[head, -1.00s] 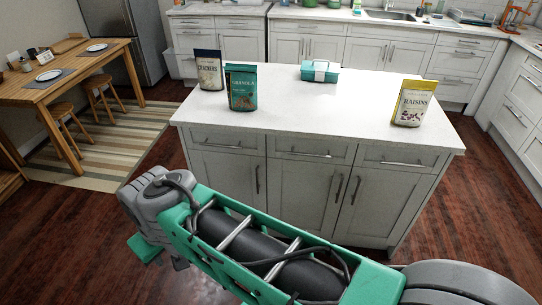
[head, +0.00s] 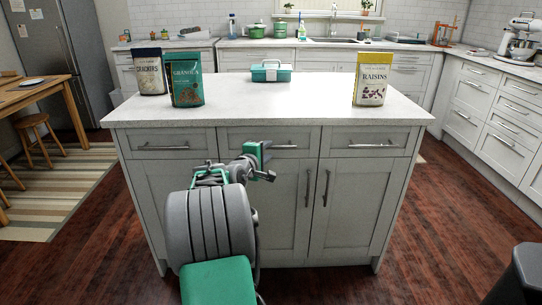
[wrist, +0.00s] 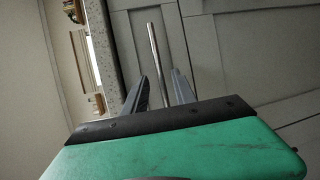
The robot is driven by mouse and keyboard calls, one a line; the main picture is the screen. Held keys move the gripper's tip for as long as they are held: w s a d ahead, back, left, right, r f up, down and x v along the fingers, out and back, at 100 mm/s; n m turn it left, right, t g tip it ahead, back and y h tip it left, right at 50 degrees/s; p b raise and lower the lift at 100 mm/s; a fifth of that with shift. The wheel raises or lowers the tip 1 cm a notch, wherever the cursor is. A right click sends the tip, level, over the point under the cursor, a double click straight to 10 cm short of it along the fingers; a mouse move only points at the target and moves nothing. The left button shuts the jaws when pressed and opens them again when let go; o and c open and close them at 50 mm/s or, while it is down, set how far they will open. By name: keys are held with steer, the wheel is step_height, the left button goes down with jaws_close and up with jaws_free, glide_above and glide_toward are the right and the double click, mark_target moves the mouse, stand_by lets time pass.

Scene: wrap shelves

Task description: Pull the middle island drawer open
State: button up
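The middle island drawer (head: 307,139) is in the centre of the island front, under the countertop, and its front looks flush with the drawers beside it. Its bar handle (head: 286,146) shows to the right of my gripper (head: 262,163), which is in front of the drawer and partly hides it. In the wrist view my gripper (wrist: 160,82) is open, and the metal handle (wrist: 153,45) runs between the two fingers with gaps on both sides. I cannot tell whether the fingers touch it.
The white island top (head: 270,108) carries a crackers bag (head: 149,75), a granola bag (head: 186,82), a teal box (head: 271,74) and a raisins bag (head: 371,82). Side drawers and cupboard doors with handles flank and underlie the middle drawer.

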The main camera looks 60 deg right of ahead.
mark_target(271, 147)
steer(key=d, duration=0.2)
steer(key=d+f, duration=0.1)
steer(key=d, duration=0.2)
steer(key=shift+w+b, duration=0.2)
steer(key=shift+b, duration=0.1)
steer(key=shift+a, duration=0.1)
steer(key=shift+c, duration=0.3)
jaws_close()
stand_by(0.5)
